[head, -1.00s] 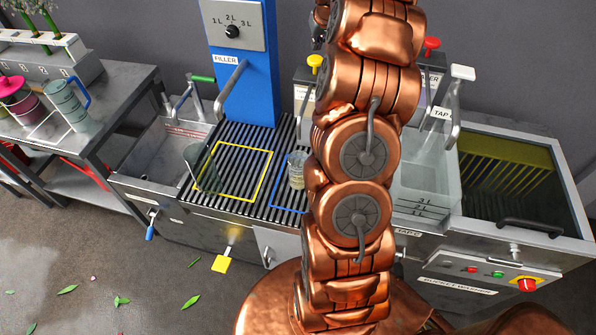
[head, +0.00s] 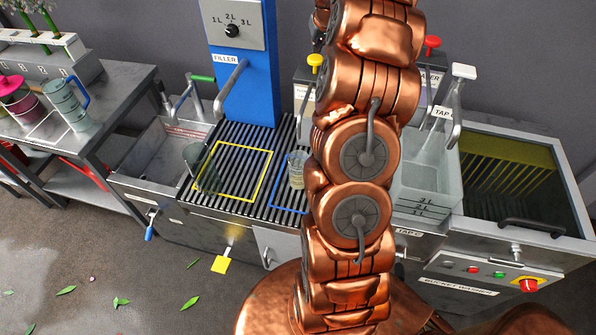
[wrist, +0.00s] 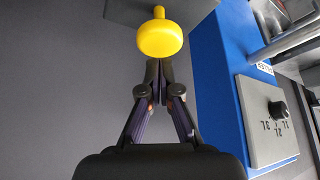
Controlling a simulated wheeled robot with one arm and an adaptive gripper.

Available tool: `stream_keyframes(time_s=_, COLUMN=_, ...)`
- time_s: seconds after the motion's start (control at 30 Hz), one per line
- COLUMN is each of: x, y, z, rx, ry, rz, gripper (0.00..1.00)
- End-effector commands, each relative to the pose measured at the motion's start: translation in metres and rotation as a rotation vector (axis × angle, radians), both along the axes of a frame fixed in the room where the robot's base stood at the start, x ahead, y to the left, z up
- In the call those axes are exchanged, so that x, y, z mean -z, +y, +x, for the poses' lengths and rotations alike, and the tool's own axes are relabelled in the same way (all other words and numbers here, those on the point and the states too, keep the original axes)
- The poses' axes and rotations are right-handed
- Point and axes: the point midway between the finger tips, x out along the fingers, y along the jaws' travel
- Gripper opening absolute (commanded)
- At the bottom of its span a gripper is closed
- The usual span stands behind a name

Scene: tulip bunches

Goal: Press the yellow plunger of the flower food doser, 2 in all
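The yellow plunger (head: 316,64) stands on top of the doser, left of my arm in the head view. The doser's body is partly hidden behind my arm. In the wrist view the round yellow plunger (wrist: 160,37) is just beyond my fingertips. My gripper (wrist: 158,70) is shut with its tips together and holds nothing. A small clear measuring cup (head: 297,171) stands on the grate at the blue outline below the doser.
The blue filler (head: 240,90) with its dial stands left of the doser. A red plunger (head: 432,43) is right of my arm. A clear container (head: 203,170) stands by the yellow outline on the grate (head: 235,185). A tap and bucket washer are at right.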

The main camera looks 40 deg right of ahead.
Motion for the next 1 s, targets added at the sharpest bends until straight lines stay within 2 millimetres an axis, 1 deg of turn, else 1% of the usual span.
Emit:
stream_keyframes(time_s=0.57, x=0.001, y=0.0, z=0.0, rx=0.0, ry=0.0, rz=0.0, gripper=0.0)
stream_keyframes(time_s=1.0, x=0.014, y=0.0, z=0.0, rx=0.0, ry=0.001, rz=0.0, gripper=0.0)
